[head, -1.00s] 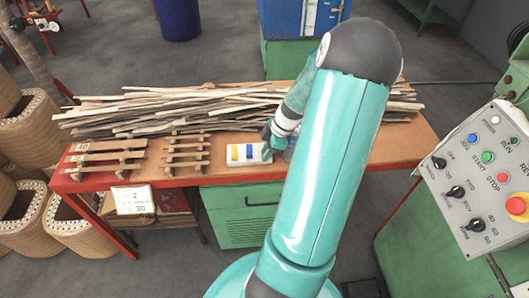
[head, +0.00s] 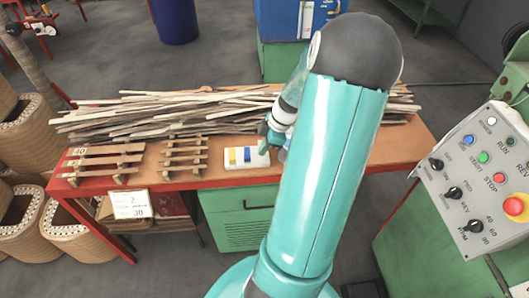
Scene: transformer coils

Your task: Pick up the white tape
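A small white block with yellow and blue patches (head: 243,157) lies on the orange-brown bench top (head: 222,173), near its front edge. I cannot tell whether the white tape is part of it or lies elsewhere. My gripper (head: 264,147) is just right of this block, low over the bench. The gripper is small in the picture and partly hidden behind my own teal arm. I cannot tell whether its fingers are apart or whether it touches anything. What lies behind my arm on the bench is hidden.
A long pile of thin wooden strips (head: 160,113) covers the back of the bench. Wooden racks (head: 184,152) stand left of the block. A grey control panel (head: 480,175) is at right. Brown coils (head: 25,225) stand on the floor at left.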

